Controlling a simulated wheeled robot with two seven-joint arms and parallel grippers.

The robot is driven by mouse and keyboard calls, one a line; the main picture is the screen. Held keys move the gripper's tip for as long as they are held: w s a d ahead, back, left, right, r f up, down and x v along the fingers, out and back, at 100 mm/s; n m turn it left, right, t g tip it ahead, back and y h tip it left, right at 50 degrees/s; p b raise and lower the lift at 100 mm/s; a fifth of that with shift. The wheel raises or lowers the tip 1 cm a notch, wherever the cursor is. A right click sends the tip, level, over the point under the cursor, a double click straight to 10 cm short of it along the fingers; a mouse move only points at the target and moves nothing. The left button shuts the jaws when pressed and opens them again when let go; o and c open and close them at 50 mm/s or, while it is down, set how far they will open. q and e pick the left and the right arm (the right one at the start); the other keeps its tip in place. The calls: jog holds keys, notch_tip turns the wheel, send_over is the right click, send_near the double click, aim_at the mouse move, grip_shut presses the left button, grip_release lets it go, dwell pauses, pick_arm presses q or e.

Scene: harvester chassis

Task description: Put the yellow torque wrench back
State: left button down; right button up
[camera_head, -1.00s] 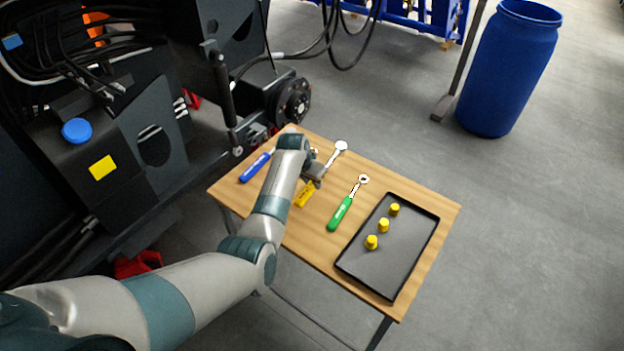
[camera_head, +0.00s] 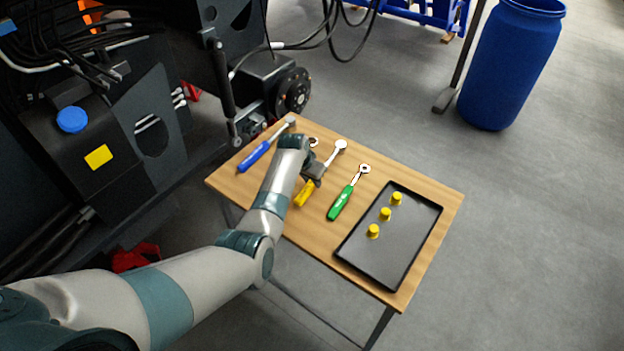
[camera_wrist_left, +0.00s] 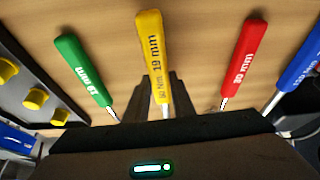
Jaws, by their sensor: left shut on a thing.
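The yellow torque wrench (camera_head: 304,194) lies on the wooden table between the green wrench and my arm. Its ratchet head (camera_head: 341,145) points to the back. In the left wrist view its yellow handle (camera_wrist_left: 152,45) reads 19 mm and its shaft runs between my fingers. My left gripper (camera_head: 313,178) is shut on the yellow wrench at or just above the table; the exact height is hard to tell. The gripper also shows in the left wrist view (camera_wrist_left: 160,98). My right gripper is not in view.
A green wrench (camera_head: 341,203) and a black tray (camera_head: 375,265) with yellow caps (camera_head: 385,214) lie to the right. A blue wrench (camera_head: 254,156) lies to the left. A red wrench (camera_wrist_left: 243,55) shows in the wrist view. The dark chassis (camera_head: 150,95) borders the table's left.

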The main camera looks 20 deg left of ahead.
pick_arm(q)
jog(key=shift+w+r, duration=0.1)
jog(key=c, duration=1.4)
grip_release()
jog(key=shift+c, duration=0.2)
jog(key=shift+v, duration=0.9)
jog(key=b+v, duration=0.2)
jog(key=v, duration=1.3)
jog(key=shift+s+r+b, duration=0.2)
jog(key=shift+r+b, duration=0.05)
jog(key=shift+b, duration=0.15)
jog(key=shift+a, duration=0.1)
